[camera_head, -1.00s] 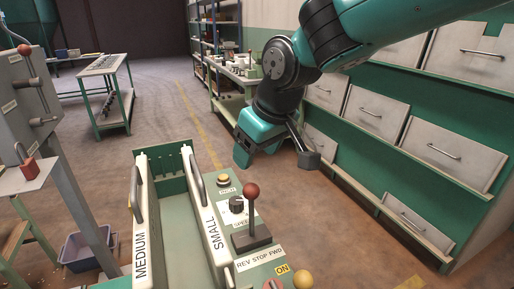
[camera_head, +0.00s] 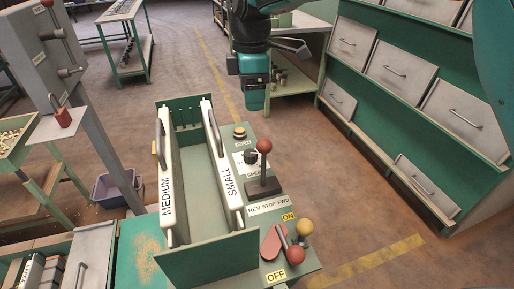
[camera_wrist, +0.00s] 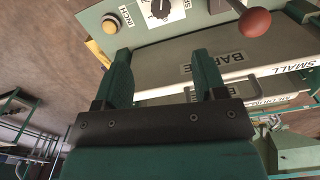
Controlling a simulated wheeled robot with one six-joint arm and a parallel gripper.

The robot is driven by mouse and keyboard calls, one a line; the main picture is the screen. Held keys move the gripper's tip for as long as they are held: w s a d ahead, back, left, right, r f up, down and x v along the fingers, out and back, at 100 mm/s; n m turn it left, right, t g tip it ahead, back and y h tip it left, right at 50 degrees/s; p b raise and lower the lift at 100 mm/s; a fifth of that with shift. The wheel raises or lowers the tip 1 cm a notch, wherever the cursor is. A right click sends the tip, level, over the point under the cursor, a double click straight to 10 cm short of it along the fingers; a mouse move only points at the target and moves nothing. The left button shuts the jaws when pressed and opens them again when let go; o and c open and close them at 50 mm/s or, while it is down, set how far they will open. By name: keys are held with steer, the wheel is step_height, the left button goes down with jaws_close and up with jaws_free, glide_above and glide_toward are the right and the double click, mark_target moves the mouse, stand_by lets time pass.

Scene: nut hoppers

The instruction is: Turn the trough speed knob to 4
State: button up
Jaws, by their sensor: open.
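The speed knob (camera_head: 250,157) is a small black knob on a white dial plate, on the green control panel right of the trough. In the wrist view the black knob (camera_wrist: 160,8) shows at the top edge, partly cut off, so its setting cannot be read. My gripper (camera_head: 254,95) hangs beyond the panel's far end in the head view, apart from the knob. In the wrist view its two green fingers (camera_wrist: 163,62) are spread with nothing between them, and the knob lies past their tips.
A red-ball lever (camera_head: 264,146) stands close to the knob on the near side. A yellow-topped button (camera_head: 239,132) is on the far side. The trough (camera_head: 196,150) with MEDIUM and SMALL walls lies left. Drawer cabinets (camera_head: 411,100) stand right; floor between is clear.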

mark_target(251, 153)
step_height(251, 153, down, 17)
steer(key=shift+s+a, duration=0.1)
steer(key=shift+s, duration=0.05)
stand_by(0.4)
steer(key=c, duration=0.9)
steer(key=shift+a, duration=0.35)
steer(key=shift+c, duration=0.2)
steer(key=shift+d+p, duration=0.25)
steer(key=shift+p, duration=0.1)
